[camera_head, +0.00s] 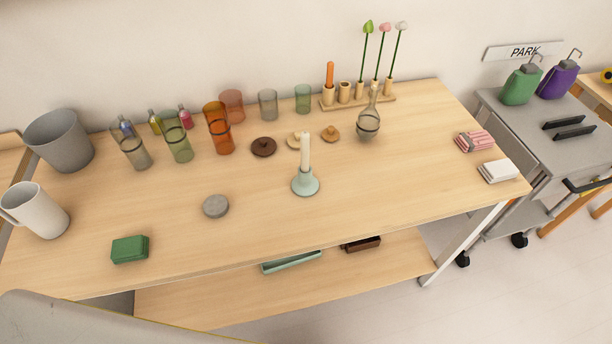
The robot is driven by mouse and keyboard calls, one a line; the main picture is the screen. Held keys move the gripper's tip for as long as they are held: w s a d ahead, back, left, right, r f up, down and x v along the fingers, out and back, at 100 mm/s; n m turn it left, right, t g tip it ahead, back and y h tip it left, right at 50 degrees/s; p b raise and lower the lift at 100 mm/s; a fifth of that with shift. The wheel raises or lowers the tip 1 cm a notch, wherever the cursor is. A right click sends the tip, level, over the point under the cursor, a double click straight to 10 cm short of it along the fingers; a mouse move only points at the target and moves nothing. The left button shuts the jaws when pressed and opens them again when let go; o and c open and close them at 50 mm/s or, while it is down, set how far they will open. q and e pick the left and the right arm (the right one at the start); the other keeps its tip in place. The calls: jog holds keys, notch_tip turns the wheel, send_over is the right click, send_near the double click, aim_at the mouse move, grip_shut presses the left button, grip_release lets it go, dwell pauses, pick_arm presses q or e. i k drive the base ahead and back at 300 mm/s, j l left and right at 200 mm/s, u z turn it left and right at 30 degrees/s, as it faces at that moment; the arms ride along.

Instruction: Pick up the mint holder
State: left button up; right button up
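The mint holder (306,185) is a pale green-blue candle holder with a round, flared base. It stands upright on the wooden table (380,185), near the middle of its front half. A cream candle (305,151) stands upright in it and hides its socket. Neither of my grippers shows in the head view.
A grey disc (215,206) and a green block (130,249) lie to the left. Several tumblers stand farther back. Table space right of the holder is clear.

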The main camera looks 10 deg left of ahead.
aim_at(303, 185)
jog(key=u, duration=0.4)
jog(key=l+u, duration=0.25)
jog(key=u, duration=0.2)
jog(key=k+l+u, duration=0.1)
jog(key=l+u, duration=0.15)
jog(key=u, duration=0.25)
jog(key=k+l+u, duration=0.1)
jog(key=u, duration=0.35)
jog(key=k+l, duration=0.05)
jog(key=l, duration=0.05)
